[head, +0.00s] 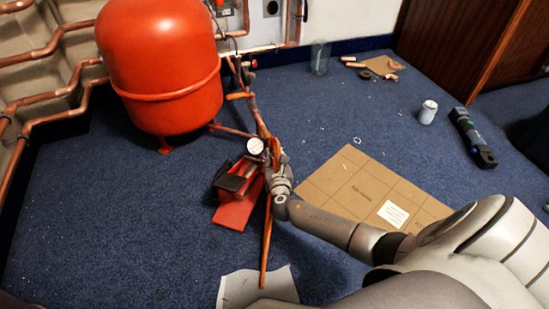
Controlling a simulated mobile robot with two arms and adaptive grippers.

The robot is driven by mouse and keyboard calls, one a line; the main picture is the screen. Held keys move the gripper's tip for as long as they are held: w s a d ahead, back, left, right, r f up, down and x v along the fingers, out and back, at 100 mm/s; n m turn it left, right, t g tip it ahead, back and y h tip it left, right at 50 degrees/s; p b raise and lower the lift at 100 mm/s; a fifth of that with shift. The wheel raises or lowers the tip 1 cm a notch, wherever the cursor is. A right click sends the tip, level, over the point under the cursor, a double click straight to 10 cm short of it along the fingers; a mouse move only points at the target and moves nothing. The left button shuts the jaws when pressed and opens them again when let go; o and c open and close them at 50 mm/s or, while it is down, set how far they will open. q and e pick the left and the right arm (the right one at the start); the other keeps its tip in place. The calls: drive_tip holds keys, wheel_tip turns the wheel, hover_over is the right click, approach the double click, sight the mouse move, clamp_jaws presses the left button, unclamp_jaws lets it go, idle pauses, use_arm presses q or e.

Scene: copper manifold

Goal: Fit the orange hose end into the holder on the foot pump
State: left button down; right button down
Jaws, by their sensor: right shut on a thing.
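The red foot pump (230,215) stands on the blue carpet near the middle of the head view. It has a black pedal and a round white gauge (254,147) at its far end. The orange hose (266,240) runs along the pump's right side, and orange lengths also show beyond the gauge. My right gripper (275,158) is at the pump's far right, close beside the gauge, and is shut on the orange hose. Its fingertips are small and partly hidden, so the hose end and the holder cannot be made out clearly. My left gripper is not in view.
A large red tank (160,65) and copper pipes (60,95) stand at the back left. A flat cardboard sheet (370,185) lies right of the pump. A can (427,112), a dark tool (471,138) and a glass jar (320,57) are farther off. The left carpet is clear.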

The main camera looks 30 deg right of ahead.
drive_tip(key=shift+f, duration=0.3)
drive_tip(key=c, duration=1.1)
unclamp_jaws()
drive_tip(key=v, duration=1.2)
